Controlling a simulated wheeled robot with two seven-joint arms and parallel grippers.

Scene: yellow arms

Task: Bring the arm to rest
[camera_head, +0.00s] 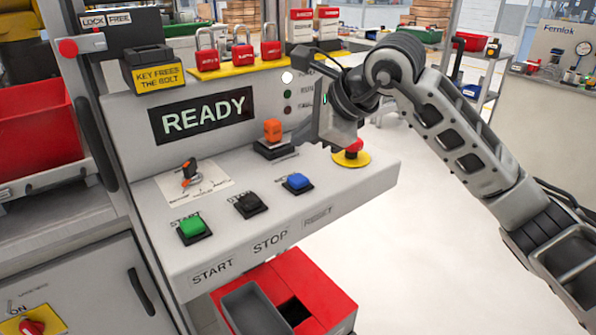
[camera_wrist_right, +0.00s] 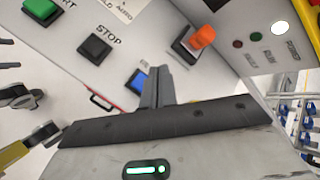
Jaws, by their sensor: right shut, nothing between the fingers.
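My right arm comes in from the right in the head view, its gripper (camera_head: 299,137) over the sloped control panel (camera_head: 225,245). The gripper is shut and empty, its tips pointing down toward the panel near the orange switch (camera_head: 272,130) and the blue button (camera_head: 298,181). In the right wrist view the shut fingers (camera_wrist_right: 155,78) stand between the blue button (camera_wrist_right: 137,82) and the orange switch (camera_wrist_right: 202,37). I cannot tell whether the tips touch the panel. My left gripper does not show.
A red emergency button (camera_head: 353,148) on a yellow base sits close beside the gripper. The panel also bears a green button (camera_head: 192,227), a black button (camera_head: 250,205) and a rotary switch (camera_head: 187,174). The display (camera_head: 203,115) reads READY. Open floor lies right of the panel.

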